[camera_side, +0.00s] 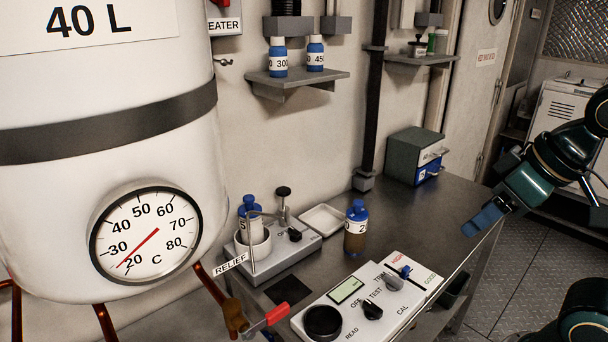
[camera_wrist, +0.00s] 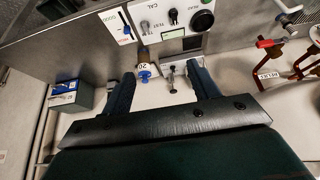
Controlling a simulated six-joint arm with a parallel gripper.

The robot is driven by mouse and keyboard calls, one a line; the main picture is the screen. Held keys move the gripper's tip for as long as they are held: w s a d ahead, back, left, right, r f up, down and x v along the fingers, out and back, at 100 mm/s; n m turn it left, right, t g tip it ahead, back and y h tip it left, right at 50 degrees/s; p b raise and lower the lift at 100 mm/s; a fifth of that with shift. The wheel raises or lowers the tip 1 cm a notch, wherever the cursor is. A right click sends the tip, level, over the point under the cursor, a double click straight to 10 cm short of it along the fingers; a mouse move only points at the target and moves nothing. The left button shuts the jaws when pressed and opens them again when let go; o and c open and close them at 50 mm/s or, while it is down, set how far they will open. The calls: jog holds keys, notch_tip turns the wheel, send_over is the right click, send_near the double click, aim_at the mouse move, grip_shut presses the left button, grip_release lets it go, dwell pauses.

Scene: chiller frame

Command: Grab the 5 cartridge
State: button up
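The cartridge whose label reads 5 (camera_side: 250,222) is a blue-capped bottle. My gripper (camera_side: 480,222) is at the right, well away from both bottles. Its fingers are apart and empty in the wrist view (camera_wrist: 163,73).
A white tray (camera_side: 322,219) lies behind the brown bottle. A panel with dial and knobs (camera_side: 365,299) fills the bench front. A green-grey box (camera_side: 414,158) stands at the back right. A large white gauge tank (camera_side: 110,200) blocks the left. Bench right of the bottles is clear.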

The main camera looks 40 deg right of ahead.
jog(key=o, duration=0.3)
jog(key=w+a+r+n+y, duration=0.1)
jog(key=w+a+r+n, duration=0.1)
jog(key=w, duration=0.8)
jog(key=w+a+r+n, duration=0.1)
jog(key=w+a+r, duration=0.15)
jog(key=w, duration=0.75)
jog(key=n+y, duration=0.2)
jog(key=n, duration=0.2)
send_near(253, 197)
jog(key=shift+g, duration=0.3)
jog(key=shift+w+x, duration=0.15)
jog(key=shift+x, duration=2.05)
jog(key=shift+w+x, duration=0.1)
jog(key=shift+x, duration=2.1)
